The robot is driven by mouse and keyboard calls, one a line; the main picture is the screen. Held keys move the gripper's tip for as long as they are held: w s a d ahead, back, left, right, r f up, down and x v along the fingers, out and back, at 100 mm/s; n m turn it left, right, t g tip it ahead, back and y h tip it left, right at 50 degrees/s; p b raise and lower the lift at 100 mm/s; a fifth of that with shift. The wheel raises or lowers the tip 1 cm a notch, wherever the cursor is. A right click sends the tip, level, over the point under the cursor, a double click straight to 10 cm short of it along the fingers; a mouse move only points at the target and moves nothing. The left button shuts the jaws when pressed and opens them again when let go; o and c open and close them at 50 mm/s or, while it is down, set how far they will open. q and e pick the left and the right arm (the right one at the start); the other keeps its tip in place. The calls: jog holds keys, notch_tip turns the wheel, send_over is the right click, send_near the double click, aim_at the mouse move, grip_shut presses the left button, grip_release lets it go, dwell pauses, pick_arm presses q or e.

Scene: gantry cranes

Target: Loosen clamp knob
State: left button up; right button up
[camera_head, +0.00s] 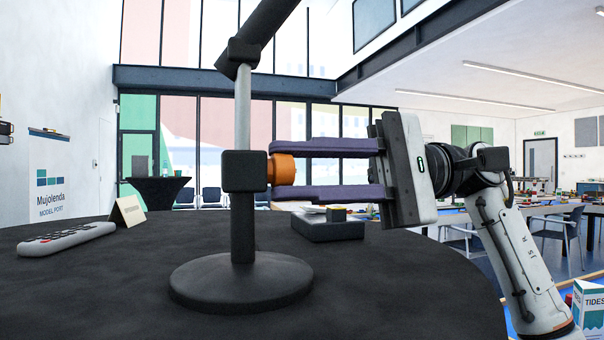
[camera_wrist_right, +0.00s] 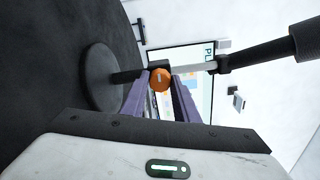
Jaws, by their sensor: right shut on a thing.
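The orange clamp knob (camera_head: 283,169) sticks out to the right from a black clamp block (camera_head: 244,171) on an upright stand. The stand has a grey rod (camera_head: 243,110), a round black base (camera_head: 241,282) and a dark tilted arm at the top. My right gripper (camera_head: 285,170) comes in from the right, level with the knob, its two purple fingers shut on the knob from above and below. In the right wrist view the knob (camera_wrist_right: 161,79) shows between the far ends of the fingers. My left gripper is not in view.
The stand is on a round black table (camera_head: 400,285). A grey remote (camera_head: 67,239) and a small folded card (camera_head: 127,212) lie left of it. A dark box (camera_head: 327,226) with small items sits behind my right gripper. Chairs and tables stand farther back.

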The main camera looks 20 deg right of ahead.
dwell(0.4)
jog(key=o, duration=1.1)
jog(key=shift+c, duration=0.2)
jog(key=shift+d, duration=0.1)
jog(key=d, duration=1)
jog(key=shift+d, duration=0.1)
